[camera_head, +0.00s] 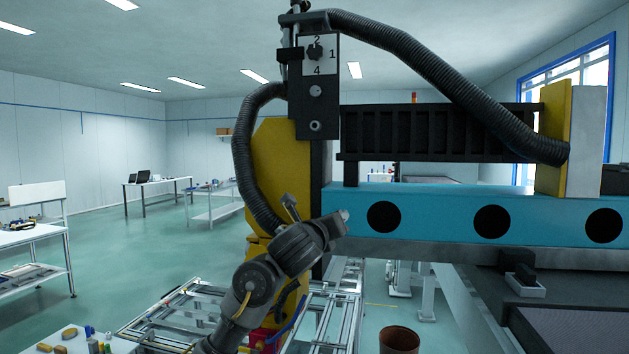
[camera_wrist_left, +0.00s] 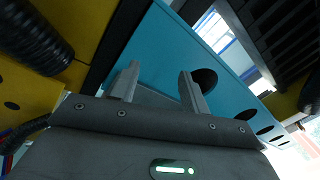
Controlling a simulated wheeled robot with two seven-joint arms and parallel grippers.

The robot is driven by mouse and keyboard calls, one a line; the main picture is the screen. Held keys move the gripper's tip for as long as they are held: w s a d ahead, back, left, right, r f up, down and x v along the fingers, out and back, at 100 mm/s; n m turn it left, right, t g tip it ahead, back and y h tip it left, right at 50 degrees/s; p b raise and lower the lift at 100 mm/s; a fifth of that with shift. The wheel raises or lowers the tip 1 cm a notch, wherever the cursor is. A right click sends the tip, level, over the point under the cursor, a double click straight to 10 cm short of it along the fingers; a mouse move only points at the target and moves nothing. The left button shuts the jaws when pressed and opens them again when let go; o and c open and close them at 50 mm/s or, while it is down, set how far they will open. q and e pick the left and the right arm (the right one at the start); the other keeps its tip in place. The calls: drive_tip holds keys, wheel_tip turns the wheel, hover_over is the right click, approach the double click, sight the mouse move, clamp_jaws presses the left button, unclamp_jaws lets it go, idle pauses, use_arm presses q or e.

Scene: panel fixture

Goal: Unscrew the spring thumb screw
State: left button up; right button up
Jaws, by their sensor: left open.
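A dark upright panel (camera_head: 318,110) hangs at the top centre of the head view. It bears a black knob (camera_head: 315,53) among the digits 2, 1 and 4. Below are two round silver fittings, an upper (camera_head: 315,90) and a lower (camera_head: 315,126). I cannot tell which part is the spring thumb screw. My left gripper (camera_head: 343,216) is below the panel, in front of the blue beam (camera_head: 450,215). In the left wrist view the gripper (camera_wrist_left: 157,71) is open and empty, its fingers pointing toward the blue beam. The panel's fittings do not show there.
A ribbed black hose (camera_head: 430,70) arches right from the panel; another (camera_head: 240,140) curves down its left side. Yellow housing (camera_head: 283,165) stands behind. A metal frame (camera_head: 180,310) and a brown bin (camera_head: 399,339) are low. Open floor lies to the left.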

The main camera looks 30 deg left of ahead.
use_arm(q)
wheel_tip(320, 180, up, 14)
drive_tip(key=s+a+m+t, duration=0.2)
drive_tip(key=s+m, duration=0.1)
drive_tip(key=m+t+y, duration=0.2)
drive_tip(key=m, duration=0.2)
approach(315, 92)
drive_tip(key=p+x, duration=0.3)
drive_tip(key=x, duration=0.1)
drive_tip(key=p+x, duration=0.3)
drive_tip(key=shift+w+r, duration=0.25)
drive_tip(key=shift+r, duration=0.1)
drive_tip(key=shift+w+a+p, duration=0.15)
drive_tip(key=shift+w+p, duration=0.25)
drive_tip(key=shift+w, duration=0.25)
drive_tip(key=shift+c, duration=0.3)
drive_tip(key=c, duration=0.9)
